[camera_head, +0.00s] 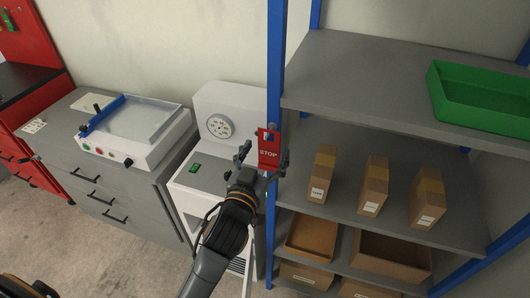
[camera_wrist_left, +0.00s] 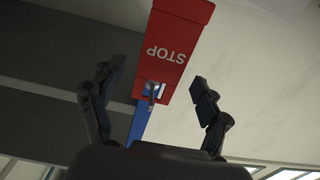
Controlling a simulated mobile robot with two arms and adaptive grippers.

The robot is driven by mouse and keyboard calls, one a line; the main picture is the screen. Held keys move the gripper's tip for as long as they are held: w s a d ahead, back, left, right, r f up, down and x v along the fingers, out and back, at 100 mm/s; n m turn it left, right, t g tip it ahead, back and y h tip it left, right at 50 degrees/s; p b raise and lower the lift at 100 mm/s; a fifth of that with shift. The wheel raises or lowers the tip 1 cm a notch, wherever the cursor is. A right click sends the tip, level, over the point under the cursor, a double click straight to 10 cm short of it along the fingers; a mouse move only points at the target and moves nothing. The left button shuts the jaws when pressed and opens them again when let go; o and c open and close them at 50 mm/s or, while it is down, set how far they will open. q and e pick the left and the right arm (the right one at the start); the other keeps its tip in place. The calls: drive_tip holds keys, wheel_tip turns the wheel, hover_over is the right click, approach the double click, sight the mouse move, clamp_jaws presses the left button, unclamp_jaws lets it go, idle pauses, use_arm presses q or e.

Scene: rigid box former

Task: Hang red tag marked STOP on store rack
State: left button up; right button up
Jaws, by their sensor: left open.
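The red tag marked STOP (camera_head: 268,153) is upright against the front blue post (camera_head: 276,60) of the store rack (camera_head: 345,80). In the left wrist view the tag (camera_wrist_left: 175,45) looks upside down, and a small metal hook (camera_wrist_left: 152,92) shows at its cut-out, with the blue post behind. The tag appears to hang there. My left gripper (camera_head: 264,155) is open, its fingers on either side of the tag. In the left wrist view the fingers (camera_wrist_left: 158,92) stand apart from the tag with nothing between them touching it. My right gripper is not in view.
Several cardboard boxes (camera_head: 373,188) stand on the rack's middle shelf, and a green bin (camera_head: 480,98) sits on the upper one. Open brown trays (camera_head: 392,255) are below. A white unit with a dial (camera_head: 219,126) and a grey cabinet (camera_head: 120,200) stand left of the post.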

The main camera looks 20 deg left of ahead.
use_arm(q)
drive_tip(key=shift+s+f, duration=0.1)
drive_tip(key=shift+s, duration=0.2)
drive_tip(key=s, duration=1.1)
drive_tip(key=shift+s+a, duration=0.2)
